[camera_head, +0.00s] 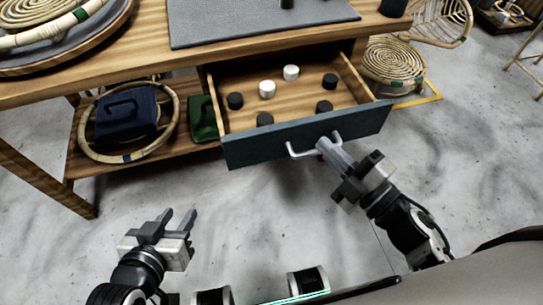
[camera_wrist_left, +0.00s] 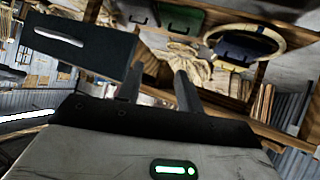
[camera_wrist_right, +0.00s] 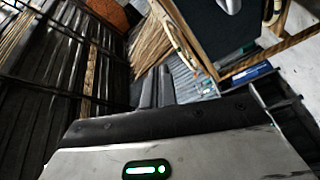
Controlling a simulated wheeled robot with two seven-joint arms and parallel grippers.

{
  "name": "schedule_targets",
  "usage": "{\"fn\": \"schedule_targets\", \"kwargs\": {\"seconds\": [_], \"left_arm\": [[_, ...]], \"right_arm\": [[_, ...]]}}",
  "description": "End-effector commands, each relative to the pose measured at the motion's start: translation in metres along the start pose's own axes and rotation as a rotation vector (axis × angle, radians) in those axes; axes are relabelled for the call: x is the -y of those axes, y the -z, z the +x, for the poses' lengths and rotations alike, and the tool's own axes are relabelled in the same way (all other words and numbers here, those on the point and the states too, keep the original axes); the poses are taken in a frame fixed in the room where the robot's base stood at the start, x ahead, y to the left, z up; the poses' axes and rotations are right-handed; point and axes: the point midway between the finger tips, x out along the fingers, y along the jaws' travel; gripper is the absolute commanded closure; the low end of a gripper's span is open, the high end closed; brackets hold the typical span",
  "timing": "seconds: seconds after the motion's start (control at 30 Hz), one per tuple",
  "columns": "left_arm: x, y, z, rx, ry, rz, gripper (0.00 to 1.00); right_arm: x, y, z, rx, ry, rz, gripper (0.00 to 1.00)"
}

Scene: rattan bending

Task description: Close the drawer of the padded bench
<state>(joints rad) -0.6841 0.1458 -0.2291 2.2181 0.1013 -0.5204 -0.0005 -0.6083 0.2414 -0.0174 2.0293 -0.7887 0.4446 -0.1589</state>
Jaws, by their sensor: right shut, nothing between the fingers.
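The wooden bench (camera_head: 150,50) has a grey pad (camera_head: 240,22) on top. Its drawer (camera_head: 308,138) with a dark blue-grey front is pulled out, showing its wooden inside. A pale bar handle (camera_head: 300,153) is on the front. My right gripper (camera_head: 326,147) is shut and empty, its fingertips at the handle's right part; I cannot tell whether they touch. My left gripper (camera_head: 181,216) is open and empty, low at the left, apart from the drawer. The left wrist view shows the drawer front (camera_wrist_left: 100,48) and handle (camera_wrist_left: 58,36).
Several black and white cylinders, one a white cylinder (camera_head: 267,89), stand in the drawer. A shelf below holds a blue case (camera_head: 125,115), a rattan ring (camera_head: 88,150) and a green box (camera_head: 203,120). Rattan pieces (camera_head: 393,62) stand right of the bench. The floor in front is clear.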

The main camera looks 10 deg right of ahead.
Motion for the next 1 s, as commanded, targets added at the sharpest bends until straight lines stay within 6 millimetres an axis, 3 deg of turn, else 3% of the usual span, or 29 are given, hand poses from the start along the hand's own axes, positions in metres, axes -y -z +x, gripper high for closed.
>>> {"fn": "schedule_targets", "kwargs": {"seconds": [0.03, 0.13, 0.23, 0.37, 0.87, 1.0], "left_arm": [[0.000, -0.012, 0.009, -0.006, -0.008, -0.001, 0.64], [-0.004, -0.016, 0.012, -0.008, -0.022, -0.003, 0.64], [-0.005, -0.015, 0.012, -0.016, -0.028, -0.003, 0.64], [-0.005, -0.011, 0.011, -0.021, -0.028, 0.001, 0.64], [-0.002, -0.005, 0.009, -0.034, -0.020, 0.006, 0.64], [-0.002, -0.008, 0.010, -0.032, -0.021, 0.003, 0.64]], "right_arm": [[0.022, -0.002, -0.004, -0.089, 0.034, -0.125, 1.00], [0.044, 0.005, -0.013, -0.237, 0.105, -0.308, 1.00], [0.058, 0.008, -0.020, -0.320, 0.155, -0.400, 1.00], [0.062, 0.012, -0.016, -0.351, 0.172, -0.431, 1.00], [0.083, 0.042, 0.075, -0.349, 0.166, -0.425, 1.00], [0.081, 0.031, 0.093, -0.347, 0.170, -0.426, 1.00]]}}
